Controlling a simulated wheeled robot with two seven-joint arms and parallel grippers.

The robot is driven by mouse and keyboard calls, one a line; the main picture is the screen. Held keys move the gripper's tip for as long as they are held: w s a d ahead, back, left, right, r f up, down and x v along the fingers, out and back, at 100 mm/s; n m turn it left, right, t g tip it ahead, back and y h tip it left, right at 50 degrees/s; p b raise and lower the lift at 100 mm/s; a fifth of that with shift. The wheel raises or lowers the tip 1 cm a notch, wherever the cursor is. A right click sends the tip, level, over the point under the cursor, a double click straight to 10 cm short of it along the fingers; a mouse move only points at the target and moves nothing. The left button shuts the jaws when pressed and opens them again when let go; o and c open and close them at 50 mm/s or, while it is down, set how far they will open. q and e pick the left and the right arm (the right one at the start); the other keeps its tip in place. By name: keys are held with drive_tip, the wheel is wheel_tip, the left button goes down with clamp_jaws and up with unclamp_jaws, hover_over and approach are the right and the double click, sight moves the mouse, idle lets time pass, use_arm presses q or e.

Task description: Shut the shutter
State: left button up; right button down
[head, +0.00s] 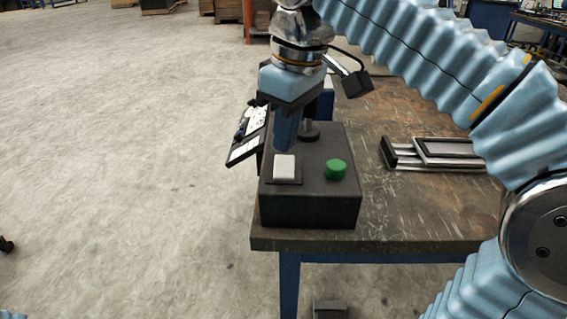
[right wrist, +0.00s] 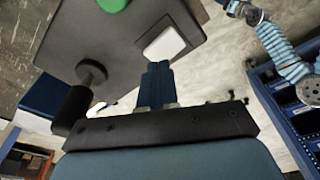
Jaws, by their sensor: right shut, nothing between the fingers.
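A dark control box (head: 310,205) stands at the table's near left corner. Its top bears a white square button (head: 284,168), a green round button (head: 336,169) and an upright black knob or lever (head: 309,129). No part is clearly recognisable as the shutter. My right gripper (head: 286,145) points down over the box, behind the white button and left of the lever. Its fingers are together and empty. In the right wrist view the fingertips (right wrist: 157,70) lie close to the white button (right wrist: 164,45); contact cannot be told. My left gripper does not show.
The worn table (head: 400,220) has bare room right of the box. A metal frame-like piece (head: 430,154) lies there. A tilted panel (head: 250,137) with light parts is at the box's left. Open concrete floor (head: 120,160) lies left of the table.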

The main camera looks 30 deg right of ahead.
sight(286, 161)
drive_tip(key=shift+f+b, duration=0.85)
drive_tip(key=shift+f, duration=0.3)
idle(0.4)
wheel_tip(286, 161, up, 3)
drive_tip(key=p, duration=0.2)
drive_tip(key=shift+f+p, duration=0.15)
drive_tip(key=shift+p, duration=0.2)
wheel_tip(286, 161, up, 2)
drive_tip(key=shift+r+p, duration=0.1)
drive_tip(key=shift+p, duration=0.55)
drive_tip(key=shift+r, duration=1.1)
